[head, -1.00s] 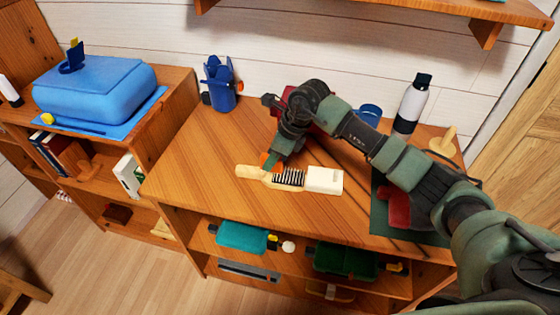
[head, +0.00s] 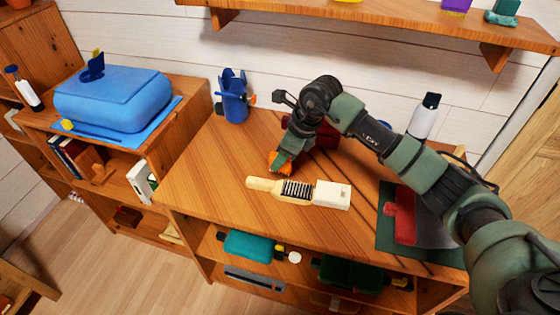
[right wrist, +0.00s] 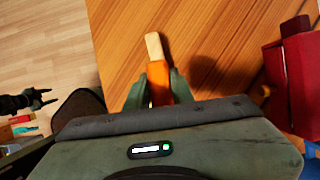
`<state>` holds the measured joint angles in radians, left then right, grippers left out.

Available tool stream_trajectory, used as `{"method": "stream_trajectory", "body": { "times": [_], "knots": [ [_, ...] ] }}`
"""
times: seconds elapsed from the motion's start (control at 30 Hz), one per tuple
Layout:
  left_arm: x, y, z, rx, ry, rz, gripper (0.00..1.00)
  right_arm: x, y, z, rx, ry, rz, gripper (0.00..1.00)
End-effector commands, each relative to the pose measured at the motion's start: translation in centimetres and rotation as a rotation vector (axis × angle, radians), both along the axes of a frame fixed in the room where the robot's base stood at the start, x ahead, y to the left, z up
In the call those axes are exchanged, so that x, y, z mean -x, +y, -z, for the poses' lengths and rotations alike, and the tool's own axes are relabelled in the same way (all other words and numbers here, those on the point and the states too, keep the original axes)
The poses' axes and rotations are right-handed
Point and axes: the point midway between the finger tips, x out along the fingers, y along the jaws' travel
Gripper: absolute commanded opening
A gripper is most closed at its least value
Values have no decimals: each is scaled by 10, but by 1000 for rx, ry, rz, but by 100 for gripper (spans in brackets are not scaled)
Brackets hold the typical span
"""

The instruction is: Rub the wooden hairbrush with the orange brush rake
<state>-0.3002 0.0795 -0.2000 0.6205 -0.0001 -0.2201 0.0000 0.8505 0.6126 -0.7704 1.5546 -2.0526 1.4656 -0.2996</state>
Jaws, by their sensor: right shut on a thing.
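The wooden hairbrush (head: 262,184) lies on the desk top, pale handle to the left, dark bristles facing up and a white block-like end to the right. My right gripper (head: 280,161) is shut on the orange brush rake (head: 279,166), just behind the hairbrush handle, with a small gap showing. In the right wrist view the rake (right wrist: 158,84) sits between the fingers (right wrist: 158,90). A pale piece shows past it; I cannot tell if it is the hairbrush handle. My left gripper (right wrist: 40,99) shows at the left of that view, fingers apart and empty.
A red object (head: 325,134) stands behind my right gripper. A blue holder (head: 233,97) stands at the back left and a white bottle (head: 423,118) at the back right. A dark green mat (head: 437,242) lies at the right. The desk's left front is clear.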

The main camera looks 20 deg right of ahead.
Motion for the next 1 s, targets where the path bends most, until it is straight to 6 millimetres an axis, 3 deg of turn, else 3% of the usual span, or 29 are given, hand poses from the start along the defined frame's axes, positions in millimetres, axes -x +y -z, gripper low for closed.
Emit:
{"method": "stream_trajectory", "body": {
  "times": [0.43,0.77,1.0],
  "knots": [
    [0,0,-5,0,0,0,50,0,0,-9,1,-1,0,0],
    [0,0,-17,0,0,0,50,0,-1,-36,1,0,1,0],
    [0,0,-16,0,0,0,50,0,-1,-36,1,1,1,0]
  ]
}}
